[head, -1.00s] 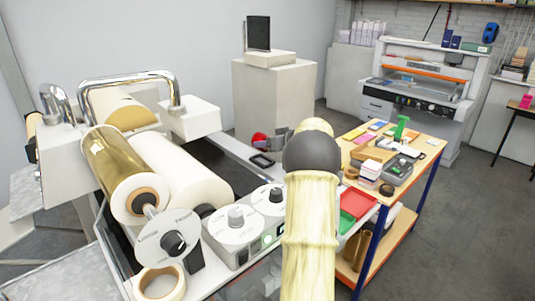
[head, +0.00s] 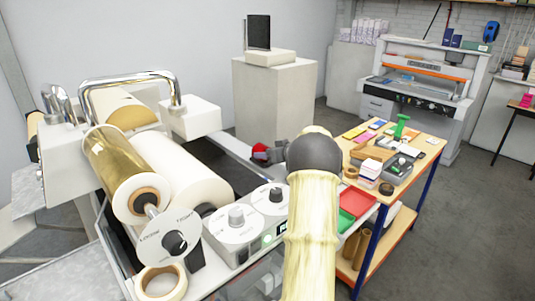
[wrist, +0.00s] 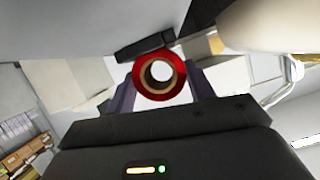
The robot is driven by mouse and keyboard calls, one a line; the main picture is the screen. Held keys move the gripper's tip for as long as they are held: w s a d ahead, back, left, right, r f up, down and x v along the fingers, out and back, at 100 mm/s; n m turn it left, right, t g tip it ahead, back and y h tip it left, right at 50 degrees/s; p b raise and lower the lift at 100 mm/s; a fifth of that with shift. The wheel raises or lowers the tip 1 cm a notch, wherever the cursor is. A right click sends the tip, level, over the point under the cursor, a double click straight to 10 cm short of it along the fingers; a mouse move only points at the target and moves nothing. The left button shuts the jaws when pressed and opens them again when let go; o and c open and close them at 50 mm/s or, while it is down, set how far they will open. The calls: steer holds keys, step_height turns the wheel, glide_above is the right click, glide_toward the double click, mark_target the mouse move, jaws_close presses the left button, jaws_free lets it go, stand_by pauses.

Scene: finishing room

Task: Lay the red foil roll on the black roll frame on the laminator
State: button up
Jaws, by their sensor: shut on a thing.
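My gripper (wrist: 160,88) is shut on the red foil roll (wrist: 138,76). In the wrist view the roll sits between the two dark fingers, its open cardboard core facing the camera. In the head view a small red part of the roll (head: 259,150) shows at the left of my gripper (head: 273,152), low over the laminator's (head: 222,150) far right edge. A black bar in the wrist view (wrist: 145,43), just beyond the roll, looks like the roll frame. In the head view the frame is mostly hidden by the gripper and roll; I cannot tell whether the roll touches it.
A gold roll (head: 118,165) and a white roll (head: 180,175) lie on the laminator to the left. Control dials (head: 236,216) stand in front of the gripper. A wooden cart (head: 425,150) with trays and small items stands close on the right. A grey cabinet (head: 275,95) stands behind.

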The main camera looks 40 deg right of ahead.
steer(key=o, duration=1)
steer(key=shift+f, duration=0.1)
steer(key=shift+r, duration=0.2)
steer(key=b+v, duration=0.3)
steer(key=v, duration=0.9)
steer(key=shift+b, duration=0.3)
steer(key=shift+f, duration=0.1)
